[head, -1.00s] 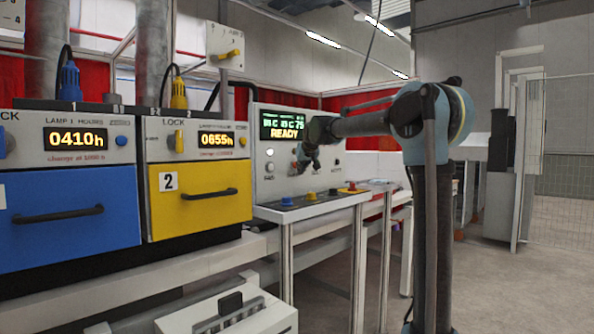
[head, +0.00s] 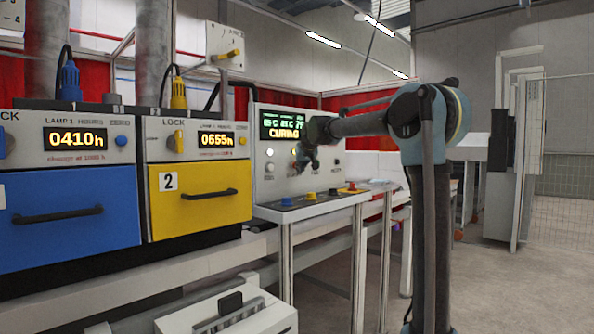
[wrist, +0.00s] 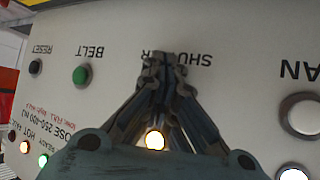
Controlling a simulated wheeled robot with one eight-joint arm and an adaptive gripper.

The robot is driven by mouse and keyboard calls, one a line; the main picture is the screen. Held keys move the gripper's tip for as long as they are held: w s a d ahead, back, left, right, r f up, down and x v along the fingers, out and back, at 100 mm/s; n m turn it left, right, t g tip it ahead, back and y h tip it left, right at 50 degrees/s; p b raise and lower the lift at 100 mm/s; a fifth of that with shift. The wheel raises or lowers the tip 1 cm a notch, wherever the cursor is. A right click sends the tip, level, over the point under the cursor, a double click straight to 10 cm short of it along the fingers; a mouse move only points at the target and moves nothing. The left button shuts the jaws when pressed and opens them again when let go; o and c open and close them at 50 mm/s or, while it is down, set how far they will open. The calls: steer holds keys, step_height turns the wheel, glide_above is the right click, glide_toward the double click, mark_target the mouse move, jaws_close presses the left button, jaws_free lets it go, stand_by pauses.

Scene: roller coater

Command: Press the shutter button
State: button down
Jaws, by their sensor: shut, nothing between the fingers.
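The control panel (head: 275,178) stands beyond the yellow drawer unit, with a lit display (head: 283,126) that reads "CURING". My gripper (head: 308,166) is at the panel's face, pointing at it. In the wrist view the panel appears upside down, and my gripper (wrist: 165,65) is shut and empty, its fingertips over the "SHUTTER" label (wrist: 193,58), covering part of it. The shutter button is hidden behind the fingers; I cannot tell whether they touch it. A green button (wrist: 81,74) by "BELT" is to the left, a large pale button (wrist: 301,115) by "FAN" to the right.
A dark reset button (wrist: 35,67) and small lit lamps sit at the wrist view's left. A glowing lamp (wrist: 155,140) shows between the fingers. A ledge (head: 300,208) with several coloured knobs juts out below the panel. Blue (head: 70,205) and yellow (head: 200,200) drawers stand left.

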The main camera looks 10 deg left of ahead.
stand_by(0.6)
steer(key=shift+s+d, duration=0.45)
steer(key=shift+d, duration=0.15)
steer(key=s+d, duration=0.1)
steer(key=d, duration=0.1)
steer(key=s+d, duration=0.2)
stand_by(0.6)
stand_by(0.4)
